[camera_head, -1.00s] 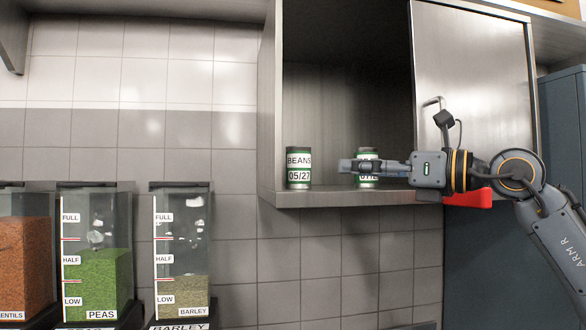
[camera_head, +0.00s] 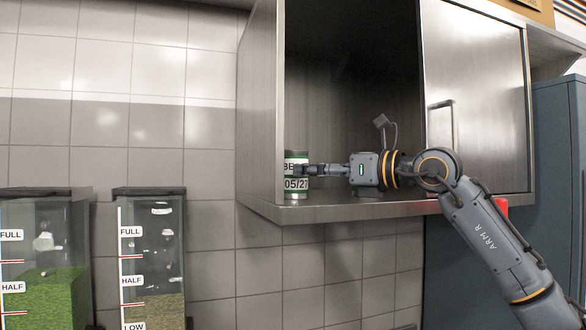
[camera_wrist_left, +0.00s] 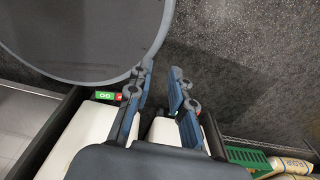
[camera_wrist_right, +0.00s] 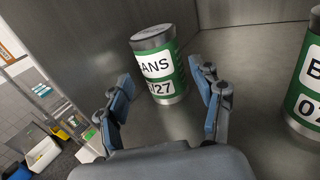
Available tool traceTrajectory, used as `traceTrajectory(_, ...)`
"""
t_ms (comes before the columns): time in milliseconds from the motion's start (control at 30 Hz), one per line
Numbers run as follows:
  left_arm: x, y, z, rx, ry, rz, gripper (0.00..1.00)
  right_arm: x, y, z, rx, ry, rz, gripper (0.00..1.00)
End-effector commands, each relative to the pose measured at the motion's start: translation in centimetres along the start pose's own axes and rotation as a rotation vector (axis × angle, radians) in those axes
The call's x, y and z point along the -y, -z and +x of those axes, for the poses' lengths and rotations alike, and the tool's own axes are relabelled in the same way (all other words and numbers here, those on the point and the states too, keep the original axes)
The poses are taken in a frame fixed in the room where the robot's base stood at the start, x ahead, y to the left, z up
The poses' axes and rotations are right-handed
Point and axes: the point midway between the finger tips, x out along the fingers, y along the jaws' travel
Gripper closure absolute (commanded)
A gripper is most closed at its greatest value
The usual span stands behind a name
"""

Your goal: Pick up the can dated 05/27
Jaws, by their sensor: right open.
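The green-and-white beans can dated 05/27 (camera_head: 294,187) stands upright at the left end of the open cabinet's shelf. In the right wrist view, this can (camera_wrist_right: 158,66) stands ahead, between the lines of the two fingers, with its label partly showing "/27". My right gripper (camera_head: 308,170) is open and level with the can in the head view, covering part of its label. My left gripper (camera_wrist_left: 160,78) is open and empty.
The cabinet's left wall (camera_head: 262,110) is close beside the dated can. A sliding metal door (camera_head: 475,100) covers the right part of the cabinet. Barley (camera_head: 150,260) and peas (camera_head: 45,260) dispensers stand at the lower left. A round grey object (camera_wrist_left: 80,35) is near my left gripper.

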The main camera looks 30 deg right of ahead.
Motion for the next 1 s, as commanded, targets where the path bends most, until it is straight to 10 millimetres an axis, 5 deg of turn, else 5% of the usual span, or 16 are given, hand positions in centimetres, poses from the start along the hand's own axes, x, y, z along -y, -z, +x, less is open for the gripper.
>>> traceTrajectory(333,0.7,4.3,-3.0,-0.063,0.009,0.001,0.79,0.0,0.0,3.8,-0.003,0.000,0.000,0.34)
traceTrajectory(733,1.0,2.5,-3.4,-0.034,0.012,-0.001,0.79,0.1,0.5,5.6,0.001,0.001,0.001,0.34)
traceTrajectory(1000,1.1,2.4,-3.3,-0.033,0.013,-0.001,0.79,0.1,0.4,5.6,0.001,0.001,0.001,0.85)
